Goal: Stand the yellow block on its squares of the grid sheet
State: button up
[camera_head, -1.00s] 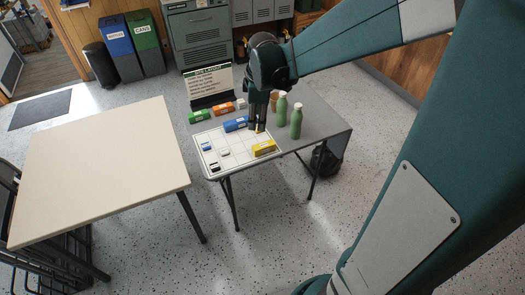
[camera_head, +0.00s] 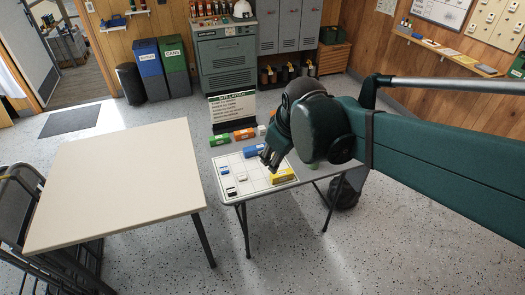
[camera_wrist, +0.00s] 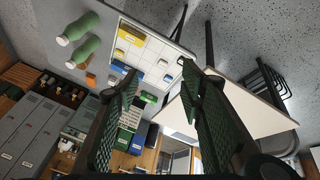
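The yellow block (camera_head: 283,176) lies on its long side near the front right corner of the white grid sheet (camera_head: 236,171), on the grey table. It also shows in the wrist view (camera_wrist: 131,33), at the top. The blue block (camera_head: 253,151) lies at the sheet's back edge. Small blue, white and black pieces (camera_head: 226,169) are at the sheet's left. My gripper (camera_head: 268,160) is tilted above the right half of the sheet, behind and left of the yellow block. In the wrist view its fingers (camera_wrist: 165,85) are apart, with nothing between them.
Green and orange blocks (camera_head: 243,134) lie along the table's back, before a site layout sign (camera_head: 233,108). Two green bottles (camera_wrist: 84,50) stand at the table's right, mostly hidden by my arm in the head view. A bare beige table (camera_head: 120,185) is at left.

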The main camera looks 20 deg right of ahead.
jog(key=s+a+m+t, duration=0.2)
jog(key=s+m, duration=0.3)
jog(key=s, duration=0.5)
jog(key=shift+a+r, duration=0.3)
jog(key=shift+a, duration=0.3)
